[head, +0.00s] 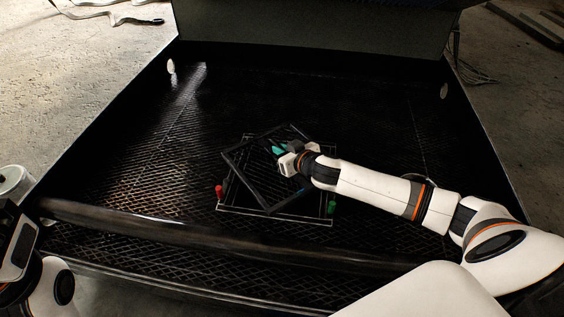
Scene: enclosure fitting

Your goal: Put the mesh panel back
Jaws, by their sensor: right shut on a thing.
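The mesh panel (245,183) is a dark square frame, seen near the middle of the head view. My right gripper (282,150), with teal at its fingers, is shut on it near its upper right side. The panel is turned askew over a pale-edged square outline (275,218) in the dark mesh floor. I cannot tell whether the panel touches the floor. A red peg-like piece (219,192) stands at the outline's left and a green one (332,207) at its right. My left arm shows only in part at the lower left; its fingers are out of view.
The dark enclosure has a mesh floor (130,165) and raised side walls. A thick dark bar (200,224) crosses its front. A pale, rounded metallic object (14,181) is outside at the left. Much of the mesh floor around the panel is clear.

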